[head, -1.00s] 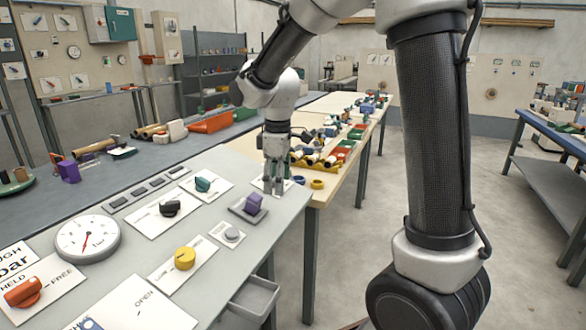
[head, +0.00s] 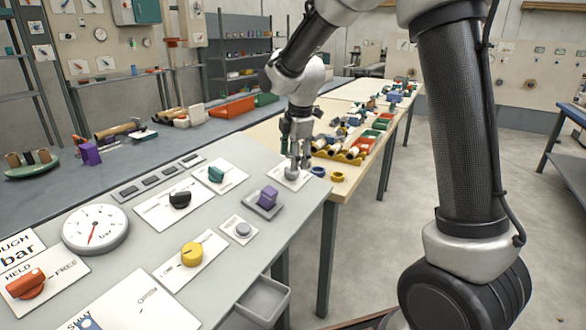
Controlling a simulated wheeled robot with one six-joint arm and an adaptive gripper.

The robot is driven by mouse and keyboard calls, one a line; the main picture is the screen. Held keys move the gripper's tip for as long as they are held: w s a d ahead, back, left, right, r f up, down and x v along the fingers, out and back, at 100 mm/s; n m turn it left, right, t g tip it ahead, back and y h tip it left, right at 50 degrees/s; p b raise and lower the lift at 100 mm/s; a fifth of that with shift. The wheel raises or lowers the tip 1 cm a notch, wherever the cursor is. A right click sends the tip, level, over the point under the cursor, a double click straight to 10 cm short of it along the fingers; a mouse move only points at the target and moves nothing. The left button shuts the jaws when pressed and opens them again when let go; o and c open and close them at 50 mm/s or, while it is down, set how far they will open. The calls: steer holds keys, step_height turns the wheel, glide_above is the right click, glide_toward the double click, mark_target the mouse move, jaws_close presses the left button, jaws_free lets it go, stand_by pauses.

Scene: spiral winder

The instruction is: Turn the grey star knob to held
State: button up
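A small grey knob (head: 291,172) stands on a white plate (head: 280,181) at the far right corner of the grey bench top. Its exact shape and the setting it points to are too small to read. My gripper (head: 300,160) points down just behind and above this knob, slightly to its right in the picture. Its fingers overlap the knob's area, and I cannot tell whether they touch it. The finger gap is too small to judge.
A purple knob (head: 268,196), a teal knob (head: 216,174), a black knob (head: 180,199), a yellow knob (head: 192,254) and a round grey button (head: 243,230) share the bench. An orange knob (head: 26,284) is labelled HELD and FREE. A pressure gauge (head: 95,229) stands at left.

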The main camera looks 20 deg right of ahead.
mark_target(292, 174)
steer(key=x, duration=0.5)
steer(key=c, duration=1)
